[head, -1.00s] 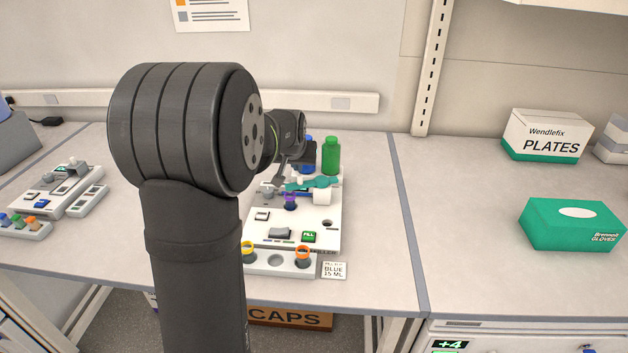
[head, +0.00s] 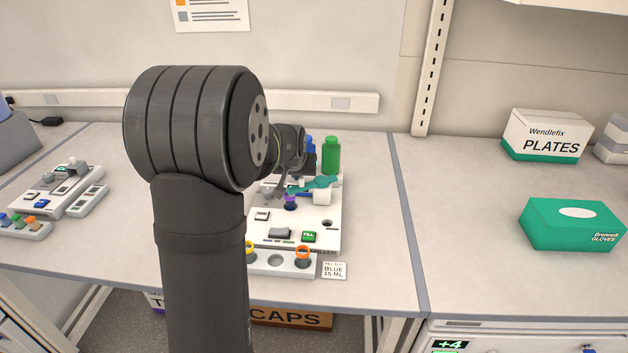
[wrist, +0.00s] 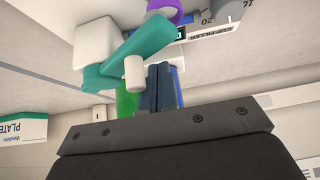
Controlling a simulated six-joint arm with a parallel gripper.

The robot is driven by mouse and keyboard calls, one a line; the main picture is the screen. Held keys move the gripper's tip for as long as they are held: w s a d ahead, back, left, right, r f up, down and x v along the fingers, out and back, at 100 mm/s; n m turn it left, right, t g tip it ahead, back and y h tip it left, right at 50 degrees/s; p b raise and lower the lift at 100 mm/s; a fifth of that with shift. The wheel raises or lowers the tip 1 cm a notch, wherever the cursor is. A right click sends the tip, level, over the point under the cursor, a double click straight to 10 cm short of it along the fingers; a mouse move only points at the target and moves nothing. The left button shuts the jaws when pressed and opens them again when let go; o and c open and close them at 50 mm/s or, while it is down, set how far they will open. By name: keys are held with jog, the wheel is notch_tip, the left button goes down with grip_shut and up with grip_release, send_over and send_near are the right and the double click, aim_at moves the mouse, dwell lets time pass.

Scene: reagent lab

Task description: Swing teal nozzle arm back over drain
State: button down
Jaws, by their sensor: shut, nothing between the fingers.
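The teal nozzle arm (head: 318,184) sits on a white post (head: 322,197) on the dispenser and points left toward a purple-ringed vial (head: 290,203). In the wrist view the teal arm (wrist: 135,50) runs from the white post (wrist: 95,42) toward the purple ring (wrist: 165,10), with a pale peg (wrist: 135,73) on it. My gripper (wrist: 160,72) is shut and empty, its dark fingers just right of the peg; I cannot tell whether they touch. In the head view my arm hides most of the gripper. A dark round hole (head: 327,223) shows on the dispenser; I cannot tell whether it is the drain.
A green bottle (head: 331,155) and a partly hidden blue bottle (head: 309,146) stand behind the dispenser. A vial rack (head: 278,262) with orange and yellow rings and a BLUE 15 ML card (head: 334,270) are in front. The bench to the right is clear up to the glove box (head: 572,226).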

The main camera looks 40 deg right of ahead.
aim_at(302, 181)
jog(key=shift+s+a, duration=0.3)
jog(key=shift+s, duration=0.55)
jog(key=shift+s+a, duration=0.25)
jog(key=shift+s, duration=0.55)
jog(key=shift+s+d, duration=0.2)
jog(key=shift+s, duration=1.6)
jog(key=shift+s+d, duration=0.25)
jog(key=shift+s, duration=0.1)
jog(key=shift+w+a, duration=0.15)
